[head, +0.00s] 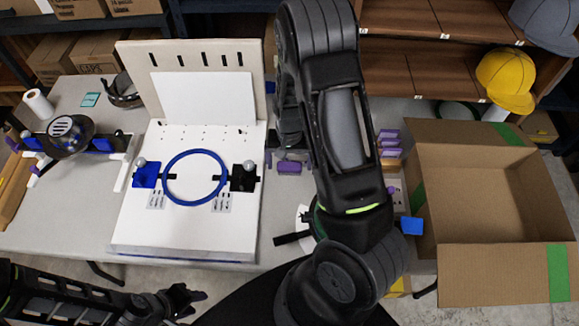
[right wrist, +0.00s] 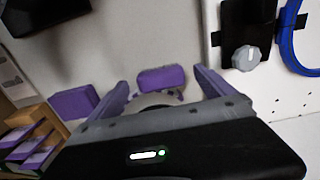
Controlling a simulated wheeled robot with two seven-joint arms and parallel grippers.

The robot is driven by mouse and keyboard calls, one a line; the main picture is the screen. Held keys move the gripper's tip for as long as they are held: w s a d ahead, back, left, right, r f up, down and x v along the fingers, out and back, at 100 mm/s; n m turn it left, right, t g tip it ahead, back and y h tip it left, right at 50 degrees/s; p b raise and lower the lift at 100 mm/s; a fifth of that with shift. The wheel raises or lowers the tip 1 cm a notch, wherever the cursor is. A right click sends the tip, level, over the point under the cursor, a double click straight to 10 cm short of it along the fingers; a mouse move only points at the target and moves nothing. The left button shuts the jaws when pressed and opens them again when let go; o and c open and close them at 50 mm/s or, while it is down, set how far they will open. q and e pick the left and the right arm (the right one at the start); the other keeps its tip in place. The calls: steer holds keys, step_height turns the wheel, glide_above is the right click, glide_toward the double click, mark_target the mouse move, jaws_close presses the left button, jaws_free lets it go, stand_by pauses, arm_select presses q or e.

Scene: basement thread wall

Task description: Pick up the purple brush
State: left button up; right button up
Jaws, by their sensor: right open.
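A small purple block-like thing (head: 289,168), which looks like the purple brush, lies on the grey table just right of the white board. In the right wrist view the purple brush (right wrist: 161,79) shows between and beyond the two purple fingers of my right gripper (right wrist: 163,88). These fingers are open, with gaps on both sides of it. A pale curved part shows below it, partly hidden by the gripper body. A second purple block (right wrist: 72,103) lies outside the fingers, to the left. My left gripper (head: 187,299) is low at the left, away from the brush; its jaw opening is unclear.
The white board (head: 190,235) with a blue ring (head: 222,194) stands left of my right arm. A cardboard box (head: 480,270) is at the right, beside stacked purple-fronted drawers (head: 390,143). A blue block (head: 411,226) is near the box. Shelves with a yellow helmet (head: 506,76) stand behind.

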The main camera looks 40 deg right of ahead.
mark_target(290, 166)
steer(key=shift+f, duration=1.4)
steer(key=c, duration=1.5)
steer(key=shift+o, duration=0.2)
steer(key=shift+r, duration=0.15)
step_height(290, 166, up, 10)
steer(key=shift+f, duration=0.1)
